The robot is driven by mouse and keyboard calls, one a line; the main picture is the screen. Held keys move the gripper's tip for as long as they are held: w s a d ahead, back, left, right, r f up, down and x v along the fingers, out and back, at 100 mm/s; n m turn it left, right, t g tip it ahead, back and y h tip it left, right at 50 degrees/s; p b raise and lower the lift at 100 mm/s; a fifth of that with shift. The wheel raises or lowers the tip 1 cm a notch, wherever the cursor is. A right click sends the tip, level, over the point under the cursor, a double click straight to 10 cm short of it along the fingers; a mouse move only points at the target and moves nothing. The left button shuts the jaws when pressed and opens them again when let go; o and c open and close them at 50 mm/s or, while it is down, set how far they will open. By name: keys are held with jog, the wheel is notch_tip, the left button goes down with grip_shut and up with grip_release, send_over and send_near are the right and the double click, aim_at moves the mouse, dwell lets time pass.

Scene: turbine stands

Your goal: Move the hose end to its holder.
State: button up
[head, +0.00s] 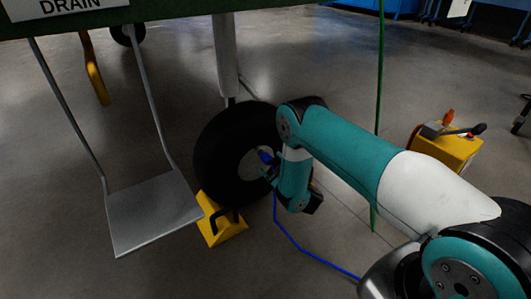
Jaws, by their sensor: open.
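A thin blue hose (289,233) runs over the floor from the lower middle up toward the wheel. A small blue piece (266,157) shows beside the wheel hub, right at my gripper; it looks like the hose end, but its link to the hose is hidden. My gripper (266,172) is small here, partly hidden by my wrist, and in front of the black wheel (215,150). Its jaws are open; I cannot tell whether they touch the blue piece. I cannot make out a holder for certain.
A yellow chock (221,231) stands against the wheel. A grey metal plate (150,213) hangs on two rods at left. A thin green line (378,100) stands upright behind my arm. A yellow box (455,150) with handles is at right. Open floor lies between.

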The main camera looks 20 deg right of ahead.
jog(key=s+p, duration=0.2)
jog(key=s, duration=0.1)
jog(key=s+p, duration=0.1)
jog(key=p, duration=0.1)
jog(key=shift+s+d, duration=0.2)
jog(key=shift+d, duration=0.2)
